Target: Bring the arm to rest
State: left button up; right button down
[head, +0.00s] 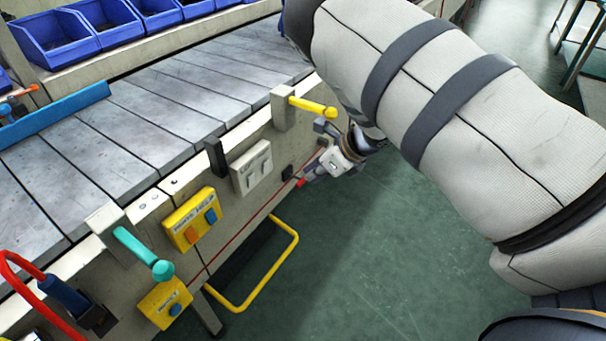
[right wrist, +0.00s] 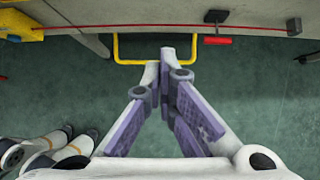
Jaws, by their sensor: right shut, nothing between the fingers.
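My right arm comes in from the upper right of the head view and reaches down beside the front of the conveyor line (head: 165,105). My right gripper (head: 308,178) is at its end, low by the side panel, partly hidden by its own wrist. In the right wrist view its purple-padded fingers (right wrist: 167,62) come together at the tips, with nothing between them. Beyond the tips is green floor and a yellow bar loop (right wrist: 118,50). My left gripper shows in neither view.
A red pull cord with a red handle (right wrist: 217,40) runs along the panel close to the gripper. The panel carries a yellow lever (head: 314,106), a teal lever (head: 142,252), a grey switch box (head: 253,168) and a yellow button box (head: 190,222). Green floor (head: 385,260) is clear.

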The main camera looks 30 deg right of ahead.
jog(key=shift+s+d+r, duration=0.15)
jog(key=shift+s+r, duration=0.05)
jog(key=shift+s, duration=0.2)
jog(key=s+a+f+m+g+h, duration=0.1)
jog(key=s+a+f+m+g, duration=0.1)
jog(key=s+f+m, duration=0.5)
jog(key=s+a+f+m+g+h, duration=0.1)
jog(key=s+a+f+m, duration=0.15)
jog(key=s+m, duration=0.8)
jog(key=s+a+f+m+g, duration=0.2)
jog(key=s+f+m, duration=0.2)
jog(key=s+m, duration=0.5)
jog(key=s+a+r+m+g, duration=0.1)
jog(key=s+a+m+g, duration=0.3)
jog(key=s+m, duration=0.9)
jog(key=shift+s+a+r+m+h, duration=0.2)
jog(key=shift+a+m+h, duration=0.25)
jog(key=shift+m, duration=0.4)
